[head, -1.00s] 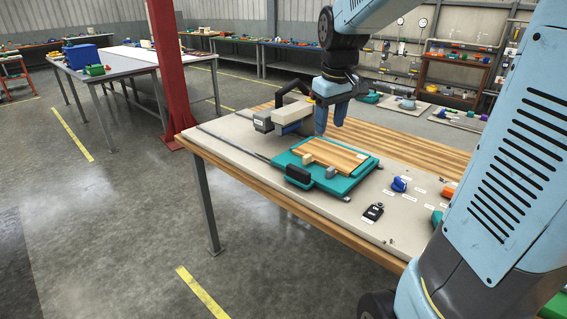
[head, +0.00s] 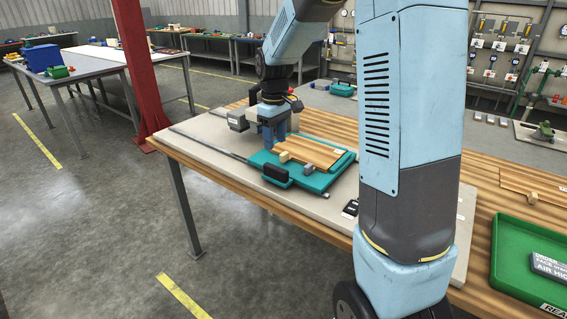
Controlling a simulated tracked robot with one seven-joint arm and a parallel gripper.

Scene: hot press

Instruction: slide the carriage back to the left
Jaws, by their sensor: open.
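The carriage is a teal plate (head: 315,183) on the bench, with a light wooden board (head: 310,153) lying on it. A black handle (head: 276,175) stands at its front left edge. A small tan block and a grey block sit along the board's front edge. My gripper (head: 274,139) points down with its blue fingers apart, at the back left of the carriage beside the press head (head: 238,120). It holds nothing that I can see. Whether the fingertips touch anything is unclear. My arm hides the right end of the carriage's surroundings.
A dark rail (head: 205,143) runs along the pale base plate left of the carriage, and that stretch looks clear. A green tray (head: 530,245) with a label sign lies at the right of the bench. A red post (head: 132,60) stands behind the bench's left end.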

